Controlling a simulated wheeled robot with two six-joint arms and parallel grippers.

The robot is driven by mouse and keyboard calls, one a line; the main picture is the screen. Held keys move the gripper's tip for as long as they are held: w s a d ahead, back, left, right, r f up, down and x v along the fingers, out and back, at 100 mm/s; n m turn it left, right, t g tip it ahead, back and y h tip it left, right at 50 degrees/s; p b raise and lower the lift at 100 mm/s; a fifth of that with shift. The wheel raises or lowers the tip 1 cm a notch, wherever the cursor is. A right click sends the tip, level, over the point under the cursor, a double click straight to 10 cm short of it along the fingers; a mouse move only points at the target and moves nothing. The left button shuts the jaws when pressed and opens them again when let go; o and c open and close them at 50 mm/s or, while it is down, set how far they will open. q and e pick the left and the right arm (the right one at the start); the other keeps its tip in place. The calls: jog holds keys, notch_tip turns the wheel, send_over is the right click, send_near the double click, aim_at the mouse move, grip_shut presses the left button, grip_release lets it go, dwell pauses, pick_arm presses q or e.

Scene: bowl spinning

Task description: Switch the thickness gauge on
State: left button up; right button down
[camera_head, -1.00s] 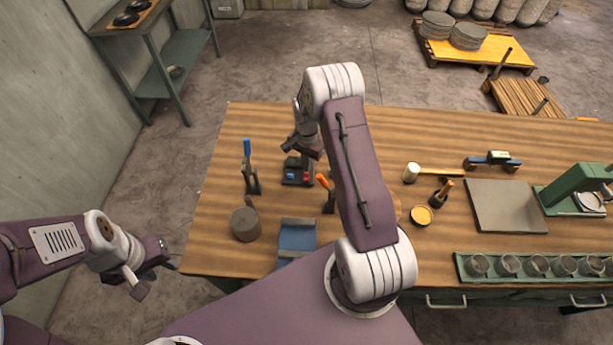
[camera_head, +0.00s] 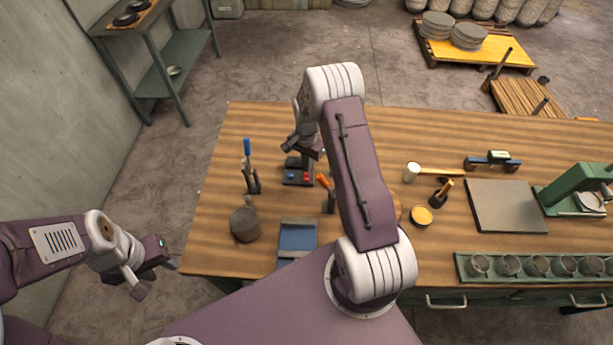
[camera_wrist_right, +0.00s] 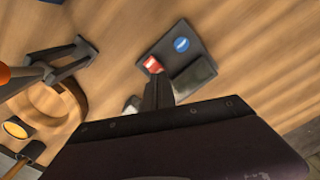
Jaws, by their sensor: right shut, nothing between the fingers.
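A dark device with a red and a blue button, which I take for the thickness gauge (camera_head: 298,178), stands on the wooden table. In the right wrist view the gauge (camera_wrist_right: 160,50) shows its red button (camera_wrist_right: 152,65), blue button (camera_wrist_right: 181,44) and a dark screen (camera_wrist_right: 193,77). My right gripper (camera_wrist_right: 156,82) is shut and empty, its fingertips close to the red button in that view. I cannot tell whether they touch it. My left gripper (camera_head: 170,262) hangs empty beyond the table's left edge; its finger gap is too small to make out.
A mallet (camera_head: 440,171) and a grey slab (camera_head: 505,206) are further right.

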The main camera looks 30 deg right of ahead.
jog(key=shift+f+b, duration=0.7)
jog(key=shift+f, duration=0.3)
dwell(0.3)
jog(key=shift+s+r, duration=0.1)
notch_tip(320, 180, up, 7)
jog(key=p, duration=0.5)
jog(key=shift+p, duration=0.3)
